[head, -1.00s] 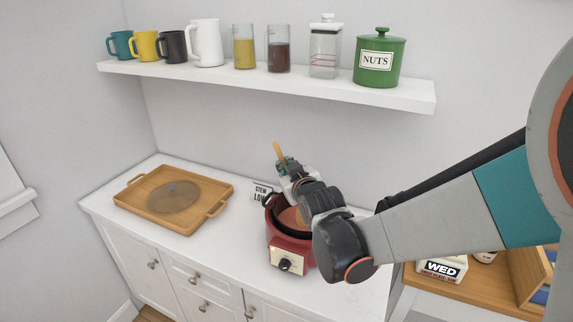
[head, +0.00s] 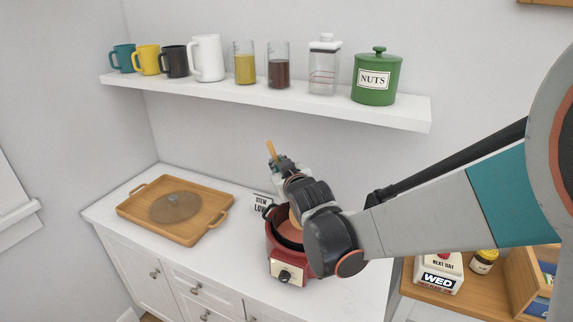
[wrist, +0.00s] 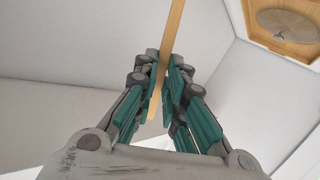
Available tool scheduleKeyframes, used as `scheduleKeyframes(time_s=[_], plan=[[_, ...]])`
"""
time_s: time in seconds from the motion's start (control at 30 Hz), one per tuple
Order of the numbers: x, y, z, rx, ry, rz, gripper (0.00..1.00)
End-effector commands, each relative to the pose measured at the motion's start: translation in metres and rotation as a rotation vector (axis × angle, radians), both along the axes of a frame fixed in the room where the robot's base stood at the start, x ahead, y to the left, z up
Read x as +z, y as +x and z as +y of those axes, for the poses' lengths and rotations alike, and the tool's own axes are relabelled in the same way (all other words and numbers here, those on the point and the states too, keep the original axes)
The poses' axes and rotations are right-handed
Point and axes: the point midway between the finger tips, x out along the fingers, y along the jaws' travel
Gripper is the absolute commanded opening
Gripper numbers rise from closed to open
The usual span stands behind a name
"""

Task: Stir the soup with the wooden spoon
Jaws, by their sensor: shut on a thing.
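My gripper (head: 283,163) is shut on the wooden spoon (head: 271,150), above the back of the red slow cooker (head: 273,245). The spoon handle sticks up past the fingers, leaning slightly left in the head view. In the wrist view, my gripper (wrist: 162,70) has the spoon (wrist: 175,25) between its teal finger pads. Orange soup (head: 285,229) shows inside the cooker's dark pot. My wrist covers part of the pot and most of the lower spoon, so I cannot tell how deep the spoon reaches.
A wooden tray (head: 217,225) with a round lid (head: 176,207) lies left on the counter. A shelf (head: 300,108) with mugs and jars runs above. A side table holds a WED block (head: 438,280).

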Motion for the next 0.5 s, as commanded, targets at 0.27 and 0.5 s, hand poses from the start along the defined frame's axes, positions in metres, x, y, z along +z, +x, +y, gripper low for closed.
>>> scheduleKeyframes(time_s=[0.27, 0.5], plan=[[0.021, 0.003, 0.008, 0.001, -0.001, 0.0, 0.0], [0.037, 0.005, 0.014, 0.0, 0.0, 0.0, 0.0]])
